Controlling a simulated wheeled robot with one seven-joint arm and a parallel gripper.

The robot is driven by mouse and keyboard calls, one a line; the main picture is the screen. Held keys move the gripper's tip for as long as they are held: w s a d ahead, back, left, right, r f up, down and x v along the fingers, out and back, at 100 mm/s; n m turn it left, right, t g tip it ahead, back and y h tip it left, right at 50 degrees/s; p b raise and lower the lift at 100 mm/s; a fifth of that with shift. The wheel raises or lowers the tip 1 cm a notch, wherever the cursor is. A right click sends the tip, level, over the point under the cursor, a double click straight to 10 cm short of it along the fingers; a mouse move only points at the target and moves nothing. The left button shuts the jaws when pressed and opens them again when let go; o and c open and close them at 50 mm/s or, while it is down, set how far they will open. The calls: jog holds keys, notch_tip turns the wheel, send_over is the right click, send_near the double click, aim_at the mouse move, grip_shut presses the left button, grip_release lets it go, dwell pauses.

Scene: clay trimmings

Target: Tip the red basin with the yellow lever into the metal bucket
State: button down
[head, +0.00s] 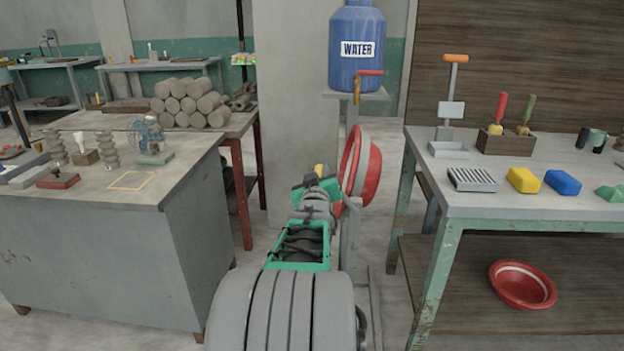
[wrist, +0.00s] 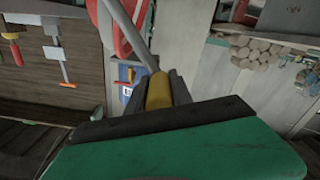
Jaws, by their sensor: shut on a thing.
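The red basin (head: 371,176) hangs on a grey metal stand (head: 349,238) in the middle of the head view. It is tilted well over, its rim nearly upright and its mouth turned to the left. Part of it shows at the top of the wrist view (wrist: 127,32). My gripper (head: 318,181) is just left of the basin, shut on the yellow lever (wrist: 158,93), whose grey rod runs up towards the basin in the wrist view. I cannot make out the metal bucket in either view; my arm covers the floor below the basin.
A blue water container (head: 357,50) with a red-handled tap stands on a small shelf above the basin. A grey workbench (head: 105,215) is on the left, a green-legged table (head: 505,203) on the right. Another red basin (head: 523,285) lies on its lower shelf.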

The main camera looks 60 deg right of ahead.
jog(key=shift+w+a+f, duration=0.1)
jog(key=shift+w+f, duration=0.05)
jog(key=shift+f, duration=0.05)
jog(key=c, duration=1.1)
grip_release()
jog(key=v, duration=0.7)
jog(key=shift+a+p, duration=0.35)
dwell(1.4)
